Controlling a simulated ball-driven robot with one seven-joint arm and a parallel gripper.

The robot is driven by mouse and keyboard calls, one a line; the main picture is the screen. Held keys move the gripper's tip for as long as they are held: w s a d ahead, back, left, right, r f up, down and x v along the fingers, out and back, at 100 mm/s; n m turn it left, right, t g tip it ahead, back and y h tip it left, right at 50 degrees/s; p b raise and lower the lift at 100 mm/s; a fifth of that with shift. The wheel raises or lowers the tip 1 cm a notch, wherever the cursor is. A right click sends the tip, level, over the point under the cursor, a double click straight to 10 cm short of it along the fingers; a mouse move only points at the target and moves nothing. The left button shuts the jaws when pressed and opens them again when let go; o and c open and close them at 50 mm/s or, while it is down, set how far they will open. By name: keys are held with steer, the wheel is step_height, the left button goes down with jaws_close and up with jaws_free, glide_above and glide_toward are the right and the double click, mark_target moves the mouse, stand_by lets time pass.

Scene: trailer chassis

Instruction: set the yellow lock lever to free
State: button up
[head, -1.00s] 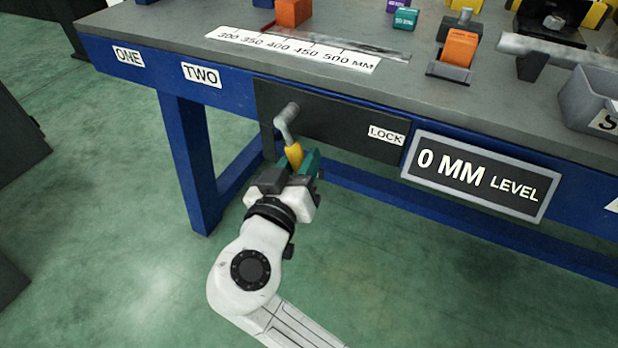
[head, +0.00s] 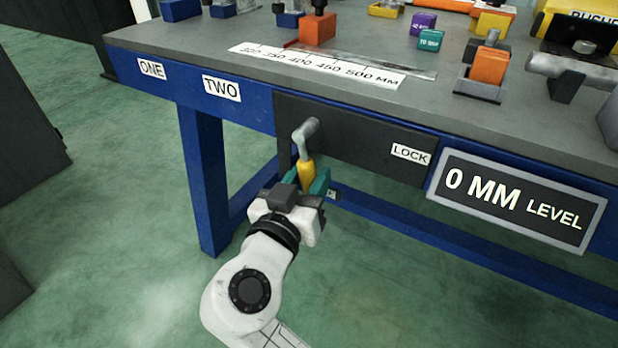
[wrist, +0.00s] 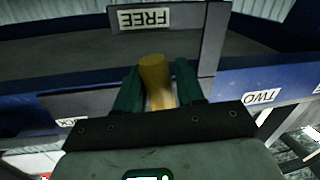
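The lock lever is a grey metal crank (head: 304,135) on the dark panel, with a yellow handle (head: 306,172) hanging nearly straight down. The handle also shows in the wrist view (wrist: 155,75). My gripper (head: 298,184) is at the handle from below, with a green finger on each side. In the wrist view the fingers (wrist: 158,92) lie close against the handle and look shut on it. A FREE label (wrist: 145,18), upside down there, lies just beyond the handle's end. The LOCK label (head: 410,154) is on the panel to the lever's right. The lower handle is hidden between the fingers.
The blue-edged bench (head: 240,105) carries ONE and TWO labels left of the panel. A sign reading 0 MM LEVEL (head: 515,203) sticks out at the right. A blue leg (head: 203,180) and a low rail stand below.

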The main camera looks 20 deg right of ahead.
steer(key=shift+o, duration=1.2)
steer(key=p+v, duration=0.3)
steer(key=v, duration=0.7)
steer(key=shift+s+a, duration=0.25)
